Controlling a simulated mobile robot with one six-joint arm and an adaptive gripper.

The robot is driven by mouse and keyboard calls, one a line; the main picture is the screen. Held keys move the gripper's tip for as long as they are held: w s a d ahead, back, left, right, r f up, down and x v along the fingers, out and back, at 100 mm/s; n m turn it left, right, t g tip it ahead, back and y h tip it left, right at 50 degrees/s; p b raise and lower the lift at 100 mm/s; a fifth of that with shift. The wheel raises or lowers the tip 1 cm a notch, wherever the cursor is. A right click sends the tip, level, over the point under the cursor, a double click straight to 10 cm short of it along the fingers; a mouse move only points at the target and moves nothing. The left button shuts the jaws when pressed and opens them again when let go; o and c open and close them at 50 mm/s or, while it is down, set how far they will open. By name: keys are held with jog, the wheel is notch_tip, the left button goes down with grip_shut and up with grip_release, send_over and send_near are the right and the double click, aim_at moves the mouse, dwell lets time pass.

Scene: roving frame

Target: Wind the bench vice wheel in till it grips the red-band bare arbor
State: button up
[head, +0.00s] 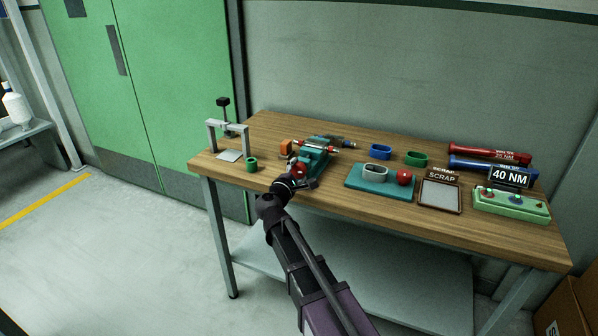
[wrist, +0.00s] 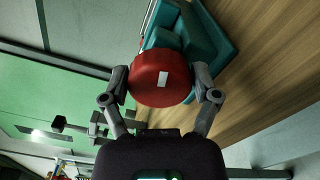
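The teal bench vice (head: 313,160) stands on the wooden bench, left of its middle. Its red wheel (head: 300,170) faces my arm; in the wrist view the wheel (wrist: 160,80) shows a white mark on its face. My gripper (wrist: 161,84) has one finger on each side of the wheel, and both seem to touch its rim. In the head view my gripper (head: 297,177) is at the vice's front end. A thin bar with red and pale parts (head: 322,144), perhaps the red-band arbor, lies at the vice's far end. Whether the jaws touch it cannot be told.
An orange block (head: 286,146) and a green cup (head: 252,164) stand left of the vice, near a grey press-like frame (head: 228,131). A teal tray (head: 362,184), a scrap tray (head: 440,209) and a 40 NM display (head: 510,176) lie to the right.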

jog(key=shift+o, duration=0.5)
jog(key=shift+s+a, duration=0.1)
jog(key=shift+s, duration=0.05)
jog(key=v, duration=1.1)
jog(key=shift+s, duration=0.35)
jog(key=shift+a, duration=0.1)
jog(key=shift+s+a+n, duration=0.2)
jog(key=shift+s+n, duration=0.05)
jog(key=shift+n, duration=0.9)
jog(key=shift+s+a+n, duration=0.15)
jog(key=shift+s+n, duration=0.15)
jog(key=shift+n, duration=0.85)
jog(key=shift+w, duration=0.1)
jog(key=x, duration=1.3)
jog(key=shift+w+d, duration=0.15)
jog(key=shift+w, duration=0.2)
